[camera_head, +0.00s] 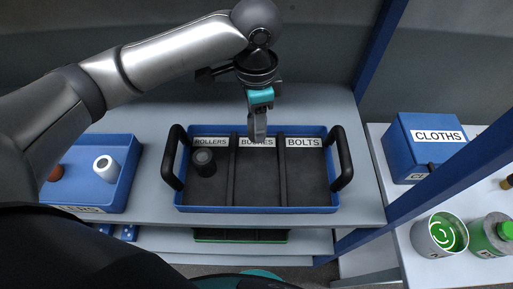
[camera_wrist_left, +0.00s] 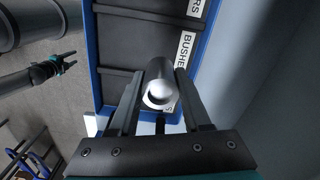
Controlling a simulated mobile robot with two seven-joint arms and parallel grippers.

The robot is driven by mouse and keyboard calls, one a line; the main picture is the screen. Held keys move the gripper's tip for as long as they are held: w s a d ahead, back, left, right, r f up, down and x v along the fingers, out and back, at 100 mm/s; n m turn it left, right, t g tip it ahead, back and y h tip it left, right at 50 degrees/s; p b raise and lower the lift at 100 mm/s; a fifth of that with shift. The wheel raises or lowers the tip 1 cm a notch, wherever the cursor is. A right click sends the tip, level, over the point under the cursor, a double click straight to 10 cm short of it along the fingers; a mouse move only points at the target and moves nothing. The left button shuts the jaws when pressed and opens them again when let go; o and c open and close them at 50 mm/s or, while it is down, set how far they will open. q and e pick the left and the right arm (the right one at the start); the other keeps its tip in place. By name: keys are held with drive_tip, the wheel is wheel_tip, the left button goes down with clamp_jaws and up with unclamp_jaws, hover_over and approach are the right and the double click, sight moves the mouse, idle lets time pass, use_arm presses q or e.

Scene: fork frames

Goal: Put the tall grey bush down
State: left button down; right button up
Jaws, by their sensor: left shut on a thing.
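My left gripper (camera_head: 257,132) points down over the back of the middle compartment of the tray (camera_head: 256,209), in front of the BUSHES label (camera_head: 243,142). In the left wrist view its fingers (camera_wrist_left: 155,100) are shut on the tall grey bush (camera_wrist_left: 160,75), a smooth metallic cylinder with a bright end. In the head view the fingers largely hide the bush. I cannot tell whether it touches the tray floor. My right gripper (camera_wrist_left: 68,60) is small and off to the side in the left wrist view; its jaw state is unclear.
A dark roller (camera_head: 204,162) stands in the ROLLERS compartment. The BOLTS compartment (camera_head: 306,180) looks empty. Black handles (camera_head: 342,158) rise at the tray's sides. A blue bin (camera_head: 122,190) at left holds a white and a reddish part. A CLOTHS box (camera_head: 408,160) and cans (camera_head: 440,236) stand at right.

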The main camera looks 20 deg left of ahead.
use_arm(q)
wheel_tip(320, 180, down, 10)
drive_tip(key=shift+w+r+b, duration=0.1)
drive_tip(key=shift+b, duration=0.25)
drive_tip(key=shift+f, duration=0.2)
drive_tip(key=shift+c, duration=1.8)
unclamp_jaws()
wheel_tip(320, 180, up, 12)
drive_tip(key=shift+r+p, duration=0.2)
drive_tip(key=shift+p, duration=0.15)
